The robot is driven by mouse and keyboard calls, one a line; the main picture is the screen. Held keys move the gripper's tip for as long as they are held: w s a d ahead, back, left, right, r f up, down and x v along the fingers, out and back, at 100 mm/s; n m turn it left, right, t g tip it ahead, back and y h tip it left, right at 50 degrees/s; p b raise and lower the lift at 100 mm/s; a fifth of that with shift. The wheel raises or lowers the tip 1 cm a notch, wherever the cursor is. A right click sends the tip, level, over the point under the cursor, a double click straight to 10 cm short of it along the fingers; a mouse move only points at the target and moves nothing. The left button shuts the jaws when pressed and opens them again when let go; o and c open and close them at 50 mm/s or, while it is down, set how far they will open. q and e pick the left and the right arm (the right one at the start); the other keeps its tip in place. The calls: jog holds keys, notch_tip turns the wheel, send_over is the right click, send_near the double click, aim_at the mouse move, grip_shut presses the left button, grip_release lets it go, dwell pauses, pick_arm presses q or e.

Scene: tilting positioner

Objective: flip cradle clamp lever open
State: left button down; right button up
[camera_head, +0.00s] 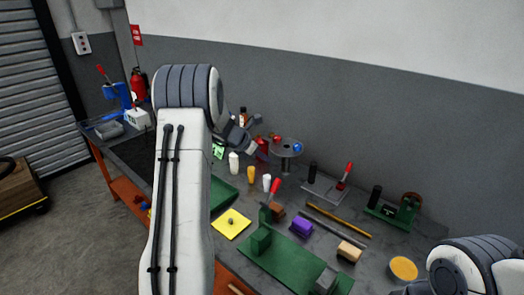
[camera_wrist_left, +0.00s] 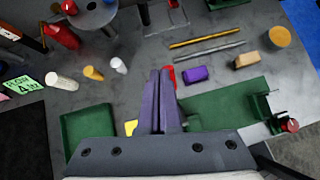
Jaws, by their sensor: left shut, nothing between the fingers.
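A green fixture plate (camera_head: 285,262) lies at the front of the bench, with an upright green block on it. A red-handled lever (camera_head: 275,188) stands up at its back left end; I take this as the clamp lever. In the left wrist view the red handle (camera_wrist_left: 172,72) shows just behind the fingertips, partly hidden by them, and the green plate (camera_wrist_left: 225,108) runs to the right. My left gripper (camera_head: 254,149) is shut and empty, above and behind the lever in the head view; it also shows in the wrist view (camera_wrist_left: 160,72). Whether it touches the lever cannot be told. My right gripper is out of view.
Near the lever lie a purple block (camera_head: 301,228), a yellow square (camera_head: 231,223), a tan block (camera_head: 349,250) and an orange disc (camera_head: 403,268). A grey plate with another red lever (camera_head: 345,174) and a green fixture (camera_head: 396,213) stand behind. The wall closes the back.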

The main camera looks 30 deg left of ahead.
pick_arm(q)
jog(key=r, duration=0.3)
jog(key=shift+s+a+r, duration=0.1)
jog(key=shift+a+r, duration=0.2)
jog(key=shift+a, duration=0.1)
